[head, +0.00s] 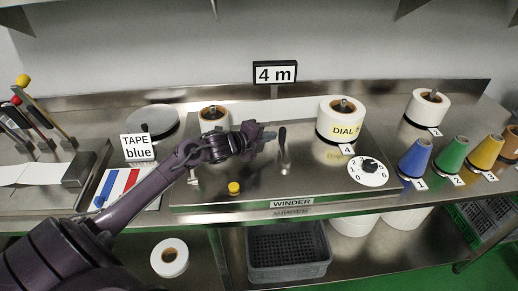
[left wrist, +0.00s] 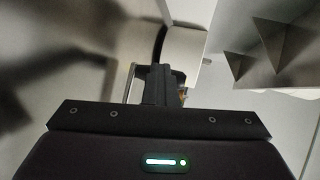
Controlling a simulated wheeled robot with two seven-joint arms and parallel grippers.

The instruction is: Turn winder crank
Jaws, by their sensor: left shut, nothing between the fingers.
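The winder (head: 250,180) is a flat metal unit on the bench with a "WINDER" label on its front edge. A white dial (head: 367,171) with a black knob is at the winder's right. My right gripper is out of view.
A small reel (head: 213,119) and a large reel (head: 340,120) sit on the winder's back corners. A yellow knob (head: 234,187) is at its front left. A "4 m" sign (head: 275,73) stands behind. Coloured cones, including a blue one (head: 415,158), stand at the right.

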